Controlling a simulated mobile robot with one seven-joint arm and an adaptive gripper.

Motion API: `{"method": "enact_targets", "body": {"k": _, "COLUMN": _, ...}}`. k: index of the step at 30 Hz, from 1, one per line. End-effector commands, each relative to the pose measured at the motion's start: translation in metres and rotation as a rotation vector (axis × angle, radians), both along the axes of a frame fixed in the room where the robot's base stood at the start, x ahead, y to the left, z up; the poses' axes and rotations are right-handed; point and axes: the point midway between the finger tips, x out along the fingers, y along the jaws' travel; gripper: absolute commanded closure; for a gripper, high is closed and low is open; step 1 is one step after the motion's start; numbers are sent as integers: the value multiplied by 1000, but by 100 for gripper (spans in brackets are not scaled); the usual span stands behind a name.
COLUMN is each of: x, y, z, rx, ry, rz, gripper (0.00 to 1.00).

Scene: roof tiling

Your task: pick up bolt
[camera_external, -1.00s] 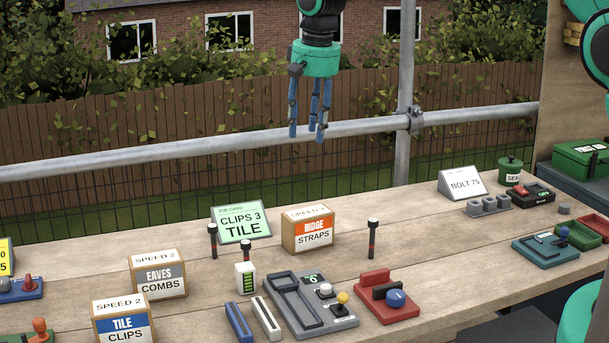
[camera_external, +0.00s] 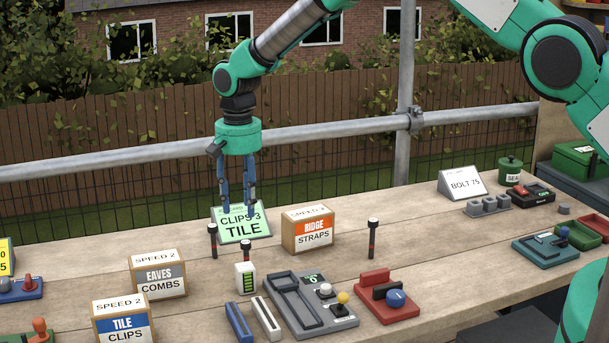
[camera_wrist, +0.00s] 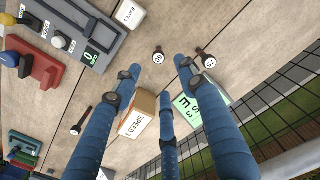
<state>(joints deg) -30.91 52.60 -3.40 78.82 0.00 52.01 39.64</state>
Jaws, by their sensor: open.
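Three dark bolts with pale heads stand upright on the bench: a left one (camera_external: 213,242), a middle one (camera_external: 245,251) partly behind a battery-like block, and a right one (camera_external: 373,240). In the wrist view the left bolt (camera_wrist: 204,57) has a head number that looks like 75, the middle bolt (camera_wrist: 158,54) one that looks like 60; the right bolt (camera_wrist: 80,121) lies farther off. My gripper (camera_external: 237,212) hangs fingers down, open and empty, above the bench in front of the green CLIPS 3 TILE sign (camera_external: 240,236). Its blue fingers (camera_wrist: 158,80) point towards the left and middle bolts, apart from both.
The RIDGE STRAPS box (camera_external: 308,230) stands right of the green sign. A grey control panel (camera_external: 310,305) and a red base (camera_external: 388,309) are nearer the front. A BOLT 75 sign (camera_external: 461,184) stands at the back right by a grey holder (camera_external: 487,207). Bench around the right bolt is clear.

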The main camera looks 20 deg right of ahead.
Motion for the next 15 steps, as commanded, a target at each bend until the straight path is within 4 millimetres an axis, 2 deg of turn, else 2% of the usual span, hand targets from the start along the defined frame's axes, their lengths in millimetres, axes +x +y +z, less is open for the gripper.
{"method": "enact_targets", "body": {"k": 10, "x": 0, "y": 0, "z": -1, "rx": 0, "ry": 0, "rz": 0, "gripper": 58}}
{"method": "enact_targets", "body": {"k": 15, "x": 0, "y": 0, "z": -9, "rx": -1, "ry": 1, "rz": 0, "gripper": 58}}
